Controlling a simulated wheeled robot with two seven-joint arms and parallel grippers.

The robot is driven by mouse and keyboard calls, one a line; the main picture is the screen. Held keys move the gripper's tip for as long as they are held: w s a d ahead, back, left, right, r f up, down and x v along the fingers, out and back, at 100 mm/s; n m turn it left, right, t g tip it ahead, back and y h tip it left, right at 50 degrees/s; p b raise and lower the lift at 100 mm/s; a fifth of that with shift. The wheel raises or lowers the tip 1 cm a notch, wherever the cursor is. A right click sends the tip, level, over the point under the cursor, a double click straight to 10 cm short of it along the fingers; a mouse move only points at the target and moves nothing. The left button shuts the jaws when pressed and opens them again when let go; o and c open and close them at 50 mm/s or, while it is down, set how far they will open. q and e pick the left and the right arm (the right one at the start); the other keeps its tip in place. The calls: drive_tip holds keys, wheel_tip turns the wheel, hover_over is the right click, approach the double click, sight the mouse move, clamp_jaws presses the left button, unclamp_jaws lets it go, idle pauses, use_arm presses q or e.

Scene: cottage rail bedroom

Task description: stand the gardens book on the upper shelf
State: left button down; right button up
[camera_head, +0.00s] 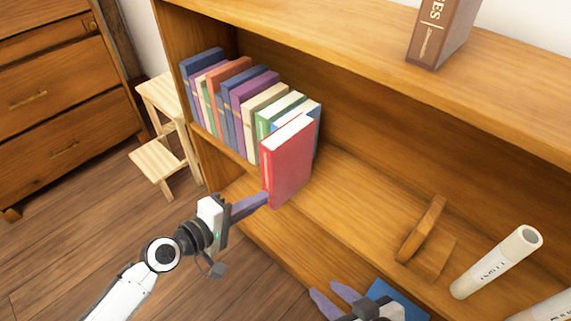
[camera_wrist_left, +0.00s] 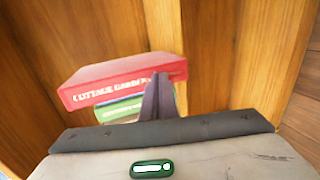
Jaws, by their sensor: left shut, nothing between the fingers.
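The red gardens book (camera_head: 287,163) stands upright at the right end of a row of books, on the shelf board (camera_head: 335,205) below the bookcase's top. Its spine, lettered "COTTAGE GARDEN…", shows in the left wrist view (camera_wrist_left: 122,84), its end partly hidden by my fingers. My left gripper (camera_head: 265,198) is shut and empty, its fingertips at the lower part of the spine; I cannot tell if they touch it. The fingers also show in the left wrist view (camera_wrist_left: 158,82). My right gripper (camera_head: 325,289) is low in the head view, fingers apart and empty.
Several books (camera_head: 232,98) fill the shelf's left end. A brown book (camera_head: 440,35) stands on top. A wooden bookend-like piece (camera_head: 421,230) and white tube (camera_head: 497,262) are at right. A blue object (camera_head: 399,294) lies by my right gripper. A step stool (camera_head: 155,158) stands left.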

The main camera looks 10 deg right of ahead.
sight(268, 191)
use_arm(q)
drive_tip(key=shift+w, duration=0.1)
drive_tip(key=shift+w+d+b, duration=0.25)
drive_tip(key=shift+w+d, duration=0.5)
drive_tip(key=shift+d, duration=0.3)
drive_tip(key=shift+w+d+b, duration=0.2)
drive_tip(key=shift+w+d, duration=0.55)
drive_tip(key=shift+d, duration=0.35)
drive_tip(key=shift+w+d+b, duration=0.25)
drive_tip(key=shift+w+d, duration=0.5)
drive_tip(key=shift+d, duration=0.3)
drive_tip(key=shift+s+a+p, duration=0.2)
drive_tip(key=shift+s+a, duration=0.25)
drive_tip(key=shift+a, duration=0.15)
drive_tip(key=shift+s+a+p, duration=0.2)
drive_tip(key=shift+s+a, duration=0.2)
drive_tip(key=shift+a, duration=0.2)
drive_tip(key=shift+s+a, duration=0.8)
drive_tip(key=shift+a, duration=0.25)
drive_tip(key=shift+s+a, duration=0.75)
drive_tip(key=shift+a, duration=0.3)
